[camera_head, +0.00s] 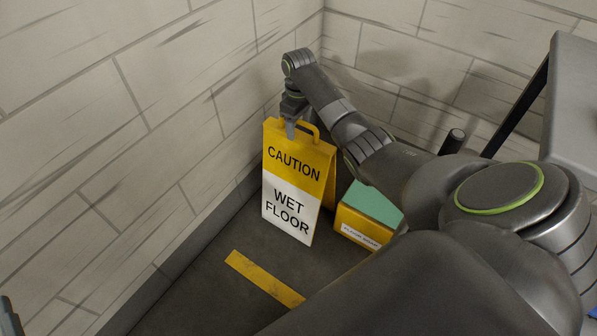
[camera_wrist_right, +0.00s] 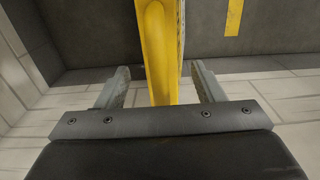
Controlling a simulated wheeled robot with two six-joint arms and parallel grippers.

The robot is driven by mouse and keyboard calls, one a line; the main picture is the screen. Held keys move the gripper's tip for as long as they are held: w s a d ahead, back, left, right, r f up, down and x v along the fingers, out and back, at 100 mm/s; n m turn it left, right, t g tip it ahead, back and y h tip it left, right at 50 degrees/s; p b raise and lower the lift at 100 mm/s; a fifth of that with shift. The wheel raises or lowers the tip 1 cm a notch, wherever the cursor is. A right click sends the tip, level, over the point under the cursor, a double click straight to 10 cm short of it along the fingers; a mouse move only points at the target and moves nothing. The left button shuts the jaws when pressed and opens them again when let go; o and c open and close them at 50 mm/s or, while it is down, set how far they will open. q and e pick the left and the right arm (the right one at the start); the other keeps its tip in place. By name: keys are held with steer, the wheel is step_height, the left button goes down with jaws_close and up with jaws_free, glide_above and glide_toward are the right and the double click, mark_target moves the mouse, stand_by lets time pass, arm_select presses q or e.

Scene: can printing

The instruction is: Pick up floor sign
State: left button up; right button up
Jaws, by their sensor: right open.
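The yellow and white floor sign (camera_head: 290,185) stands upright on the floor near the wall corner, with "CAUTION WET FLOOR" on its front. It has a yellow handle at its top. My right gripper (camera_head: 291,130) is at the top of the sign, by its upper left part. In the right wrist view the yellow top of the sign (camera_wrist_right: 157,50) lies between the two fingers of the open right gripper (camera_wrist_right: 160,88), with a gap on each side. At the lower left edge of the head view only a small dark part shows, and my left gripper cannot be made out.
A yellow box (camera_head: 362,226) with a green top stands just right of the sign, partly behind my right arm. Brick walls (camera_head: 120,120) meet behind the sign. A yellow floor stripe (camera_head: 262,278) lies in front. A grey table (camera_head: 577,100) stands at the right.

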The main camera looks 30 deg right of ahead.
mark_target(298, 134)
step_height(298, 134, down, 3)
steer(key=shift+r+b, duration=0.1)
steer(key=shift+b, duration=0.55)
steer(key=shift+f, duration=0.2)
arm_select(q)
steer(key=s+d+r+m+t+h, duration=0.1)
steer(key=s+d+r+m+t, duration=0.1)
steer(key=r+t, duration=0.4)
step_height(298, 134, up, 3)
steer(key=shift+s+f+m+h, duration=0.1)
steer(key=shift+s+m+h, duration=0.3)
steer(key=shift+s, duration=0.5)
arm_select(e)
steer(key=shift+c, duration=0.3)
jaws_close()
steer(key=shift+r, duration=0.1)
